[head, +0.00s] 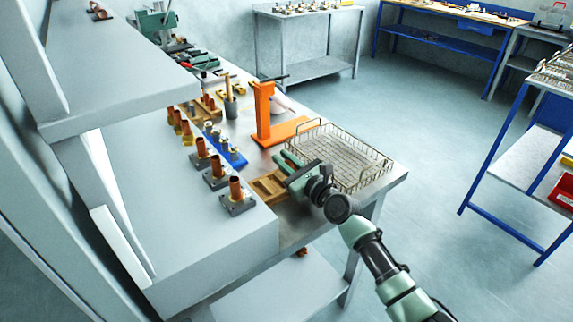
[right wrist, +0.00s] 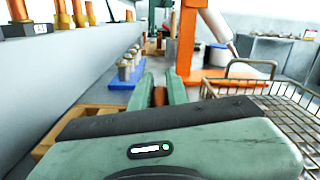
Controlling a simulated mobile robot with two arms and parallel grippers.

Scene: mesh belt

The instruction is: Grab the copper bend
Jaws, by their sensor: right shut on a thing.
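My right gripper (head: 284,160) reaches over the bench between the wooden tray (head: 268,187) and the wire mesh basket (head: 345,178). In the right wrist view, its two green fingers (right wrist: 160,92) are closed around a small copper-brown piece (right wrist: 160,97), which looks like the copper bend. Only a narrow strip of it shows between the fingers; its shape is hidden. In the head view the gripper hides it. Whether it touches the bench I cannot tell. My left gripper is in neither view.
Copper pipe pieces on grey blocks (head: 236,190) line the ledge at left. A blue rack (head: 232,158) and an orange stand (head: 265,115) are behind the gripper. Another copper piece (head: 98,10) lies on the upper shelf. Open floor is to the right.

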